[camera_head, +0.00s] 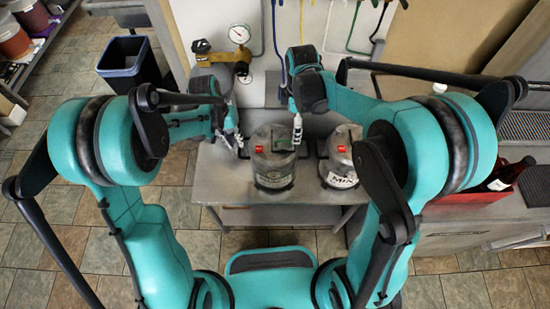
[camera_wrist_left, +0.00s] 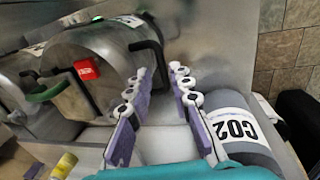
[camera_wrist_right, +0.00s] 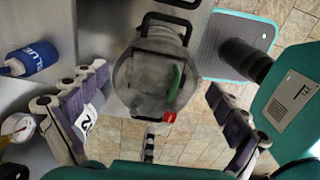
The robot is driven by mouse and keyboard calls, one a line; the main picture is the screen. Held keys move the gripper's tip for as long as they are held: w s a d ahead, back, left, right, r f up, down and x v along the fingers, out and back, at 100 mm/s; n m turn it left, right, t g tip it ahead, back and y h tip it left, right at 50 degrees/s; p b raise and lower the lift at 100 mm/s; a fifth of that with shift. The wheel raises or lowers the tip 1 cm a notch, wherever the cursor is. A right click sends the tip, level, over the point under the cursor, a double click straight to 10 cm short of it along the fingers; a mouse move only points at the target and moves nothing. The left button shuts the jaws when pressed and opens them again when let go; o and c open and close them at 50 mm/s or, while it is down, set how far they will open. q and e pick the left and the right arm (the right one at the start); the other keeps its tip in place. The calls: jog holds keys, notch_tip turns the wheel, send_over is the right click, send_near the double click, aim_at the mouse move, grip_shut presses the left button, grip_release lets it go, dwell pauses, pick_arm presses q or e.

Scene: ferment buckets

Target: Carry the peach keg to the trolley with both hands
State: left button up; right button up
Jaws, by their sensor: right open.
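Two grey metal kegs stand side by side on a metal table. The left keg (camera_head: 273,165) has a red tag and a label too small to read; I take it to be the peach keg. It also shows in the left wrist view (camera_wrist_left: 95,65) and, from above with its green part, in the right wrist view (camera_wrist_right: 150,75). My left gripper (camera_wrist_left: 160,72) is open by its black side handle. My right gripper (camera_wrist_right: 155,92) is open above the keg, fingers spread wide and apart from it. I cannot identify a trolley in these frames.
The right keg (camera_head: 342,165) reads "MIN". A CO2 cylinder (camera_wrist_left: 235,125) is close to my left gripper. A pressure gauge (camera_head: 240,34) is by the wall. A red crate (camera_head: 480,197) with bottles is at right. A dark bin (camera_head: 125,60) stands at left.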

aim_at(239, 150)
pick_arm(q)
jog(key=f, duration=0.4)
jog(key=d+f, duration=0.1)
jog(key=f, duration=0.1)
jog(key=shift+f, duration=0.3)
pick_arm(e)
notch_tip(239, 150, down, 7)
jog(key=shift+r, duration=0.1)
pick_arm(q)
grip_shut()
pick_arm(e)
jog(key=c, duration=2)
